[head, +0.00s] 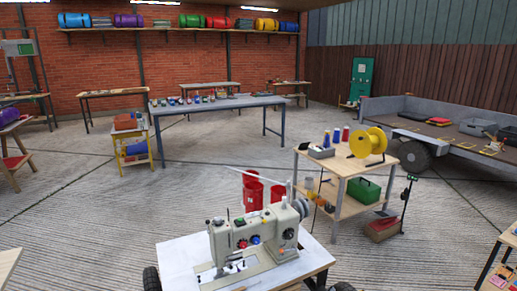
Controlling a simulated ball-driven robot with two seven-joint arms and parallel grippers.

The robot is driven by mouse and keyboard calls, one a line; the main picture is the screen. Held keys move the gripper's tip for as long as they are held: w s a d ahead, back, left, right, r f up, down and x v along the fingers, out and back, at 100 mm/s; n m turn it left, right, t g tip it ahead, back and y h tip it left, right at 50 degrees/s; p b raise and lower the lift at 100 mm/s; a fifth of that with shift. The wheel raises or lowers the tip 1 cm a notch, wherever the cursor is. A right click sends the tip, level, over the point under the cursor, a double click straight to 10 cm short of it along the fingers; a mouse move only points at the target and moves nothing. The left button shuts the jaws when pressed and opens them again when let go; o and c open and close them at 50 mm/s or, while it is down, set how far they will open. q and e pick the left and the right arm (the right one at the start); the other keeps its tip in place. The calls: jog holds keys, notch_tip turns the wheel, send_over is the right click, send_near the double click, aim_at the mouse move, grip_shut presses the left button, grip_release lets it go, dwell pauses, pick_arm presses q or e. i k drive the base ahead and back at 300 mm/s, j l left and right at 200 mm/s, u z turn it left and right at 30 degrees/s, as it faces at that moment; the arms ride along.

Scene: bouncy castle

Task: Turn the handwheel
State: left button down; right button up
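A beige sewing machine (252,233) stands on a white-topped table (178,255) at the bottom middle of the head view. Its grey handwheel (300,208) is at the machine's upper right end, seen at an angle. A dark round knob (289,234) and a red knob (241,244) sit on the machine's body. I see no fingers of either gripper in this view. Nothing is seen touching the handwheel.
Red buckets (252,192) stand on the floor behind the machine. A wooden bench (342,168) with a yellow reel (359,145) is to the right. A flatbed trailer (440,133) stands further right. Dark round shapes flank the machine's table. Open concrete floor lies to the left.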

aim_at(297, 205)
jog(key=l+u, duration=0.15)
jog(key=u, duration=0.2)
jog(key=i+l+u, duration=0.1)
jog(key=u, duration=0.2)
jog(key=l+u, duration=0.3)
jog(key=l, duration=0.65)
jog(key=k+l+u, duration=0.1)
jog(key=l+u, duration=0.2)
jog(key=l, duration=0.65)
jog(key=k+l, duration=0.1)
jog(key=l, duration=1.3)
jog(key=k+l+u, duration=0.1)
jog(key=l, duration=0.55)
jog(key=k+l, duration=0.15)
jog(key=l, duration=0.55)
jog(key=i+l, duration=0.4)
jog(key=l+u, duration=0.05)
